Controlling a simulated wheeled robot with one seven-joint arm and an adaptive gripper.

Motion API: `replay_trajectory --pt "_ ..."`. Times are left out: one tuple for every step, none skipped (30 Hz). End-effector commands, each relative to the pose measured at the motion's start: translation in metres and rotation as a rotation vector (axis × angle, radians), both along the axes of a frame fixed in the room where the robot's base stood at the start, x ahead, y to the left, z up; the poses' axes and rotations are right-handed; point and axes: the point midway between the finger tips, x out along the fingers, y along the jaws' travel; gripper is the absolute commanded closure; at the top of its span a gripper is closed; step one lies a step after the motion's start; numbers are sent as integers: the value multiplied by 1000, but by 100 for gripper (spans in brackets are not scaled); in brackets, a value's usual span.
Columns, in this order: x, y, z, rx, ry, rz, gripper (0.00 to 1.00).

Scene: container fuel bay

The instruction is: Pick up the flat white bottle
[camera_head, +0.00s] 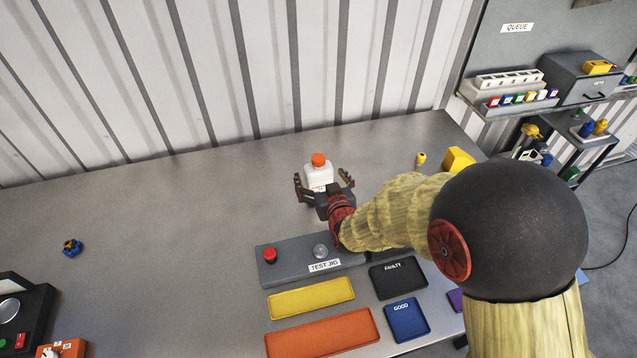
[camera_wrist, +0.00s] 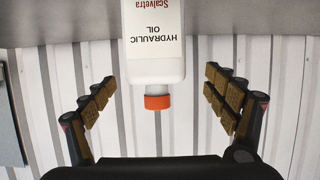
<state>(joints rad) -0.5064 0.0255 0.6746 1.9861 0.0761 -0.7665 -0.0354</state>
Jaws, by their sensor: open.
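The flat white bottle (camera_head: 319,177) with an orange cap stands upright on the grey table near its back edge. In the wrist view the bottle (camera_wrist: 154,45) shows upside down, with a label reading "HYDRAULIC OIL" and its orange cap (camera_wrist: 157,101) between the two fingers. My gripper (camera_head: 324,186) is open, with one finger on each side of the bottle. In the wrist view my gripper (camera_wrist: 162,102) shows clear gaps between both fingers and the bottle. The bottle's lower part is partly hidden by my gripper in the head view.
The test jig (camera_head: 285,263) lies in front of my gripper, with yellow (camera_head: 311,297), orange (camera_head: 322,335), black (camera_head: 398,277) and blue (camera_head: 406,320) trays nearer. A yellow block (camera_head: 458,159) and small yellow item (camera_head: 421,158) stand right. The corrugated wall is close behind. The table's left is mostly clear.

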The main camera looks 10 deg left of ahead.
Motion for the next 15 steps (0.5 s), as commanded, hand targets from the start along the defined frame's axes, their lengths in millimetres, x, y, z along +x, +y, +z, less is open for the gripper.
replay_trajectory --pt "8 1 -1 1 -1 -1 14" --pt "12 2 -2 0 -1 -1 14" --pt "18 3 -3 0 -1 -1 14" --pt "23 4 -4 1 0 -1 14" --pt "27 5 -4 1 0 -1 14" --pt "31 8 -6 0 1 0 14" --pt "34 9 -7 0 0 0 14" --pt "36 11 -8 0 0 0 14" --pt "38 12 -9 0 0 0 14" --pt "40 13 -9 0 0 0 14" --pt "41 13 -10 0 0 0 14" --pt "42 14 -10 0 0 0 14" --pt "43 14 -10 0 0 0 14" --pt "43 14 -10 0 0 0 14" --pt "43 14 -10 0 0 0 14"
